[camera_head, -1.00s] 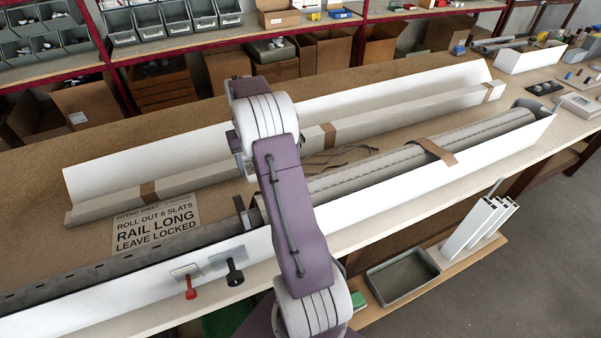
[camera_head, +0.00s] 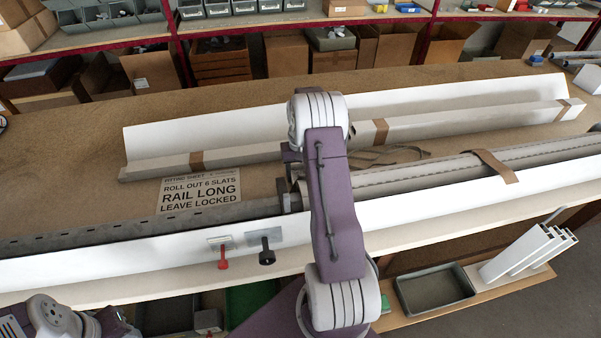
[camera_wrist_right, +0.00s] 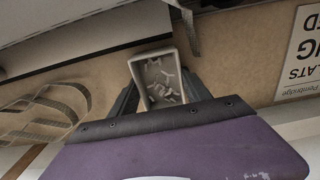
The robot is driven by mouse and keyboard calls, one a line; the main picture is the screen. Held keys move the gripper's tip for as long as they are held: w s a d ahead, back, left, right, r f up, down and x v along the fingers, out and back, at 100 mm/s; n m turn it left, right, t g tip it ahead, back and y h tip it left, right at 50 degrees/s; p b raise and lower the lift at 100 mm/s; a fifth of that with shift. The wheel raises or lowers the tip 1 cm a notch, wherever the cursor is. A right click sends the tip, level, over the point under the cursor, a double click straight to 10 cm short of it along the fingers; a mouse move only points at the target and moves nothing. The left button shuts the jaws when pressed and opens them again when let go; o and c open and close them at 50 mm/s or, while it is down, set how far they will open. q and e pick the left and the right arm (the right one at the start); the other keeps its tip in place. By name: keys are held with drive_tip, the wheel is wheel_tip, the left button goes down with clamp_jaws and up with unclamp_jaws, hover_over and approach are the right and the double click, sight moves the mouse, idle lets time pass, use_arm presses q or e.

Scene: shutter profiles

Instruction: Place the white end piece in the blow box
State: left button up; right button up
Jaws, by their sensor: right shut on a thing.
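My right gripper (camera_wrist_right: 160,92) is shut on a small, pale, open rectangular piece, apparently the white end piece (camera_wrist_right: 151,66). Its raised rim and small light shapes inside face the wrist camera. In the head view my right arm hides most of this gripper and the piece, above the bench right of the printed sheet. A long white box (camera_head: 400,218) with grey slatted curtain sections runs along the bench front. A long white profile (camera_head: 250,125) stands behind it. I cannot tell which is the blow box. Only my left arm's links show at the lower left; its gripper is out of view.
A fitting sheet (camera_head: 200,192) lies on the bench. A red handle (camera_head: 223,262) and a black handle (camera_head: 267,255) stick out from the front box. A brown strap (camera_head: 494,166) lies across the curtain. A grey tray (camera_head: 435,288) and white profiles (camera_head: 525,250) sit below.

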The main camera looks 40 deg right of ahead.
drive_tip(key=shift+f, duration=0.1)
drive_tip(key=o, duration=1.4)
